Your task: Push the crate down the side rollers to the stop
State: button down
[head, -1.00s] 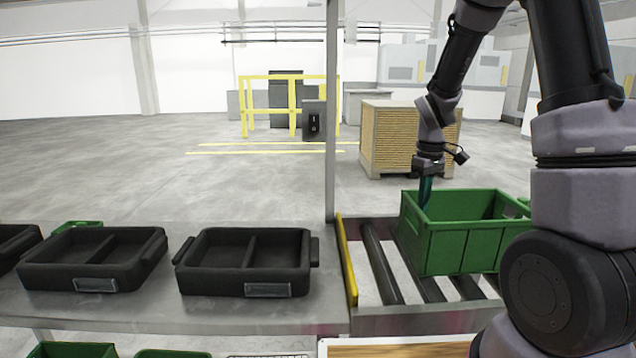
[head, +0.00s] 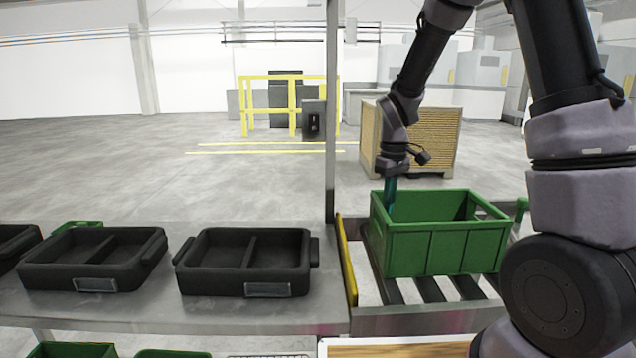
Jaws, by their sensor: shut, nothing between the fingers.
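The green crate (head: 445,250) sits upright and empty-looking on the side rollers (head: 428,289). A yellow bar (head: 347,262) stands at the left end of the rollers, and looks like the stop. A narrow gap with bare roller shows between it and the crate's left side. My gripper (head: 390,205) points down with its teal fingers shut and empty. The fingertips dip into the crate's left end, near its left wall. Whether they touch that wall is hard to tell. My arm hides the right end of the rollers.
Two black divided trays (head: 212,289) (head: 57,284) stand on the grey table left of the rollers, with part of another at the far left. A grey post (head: 331,120) rises behind the yellow bar. A slatted wooden box (head: 440,140) stands on the floor behind.

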jog(key=a, duration=0.6)
jog(key=shift+s+a, duration=0.2)
jog(key=shift+a, duration=0.2)
jog(key=shift+d, duration=1.45)
notch_tip(320, 180, up, 9)
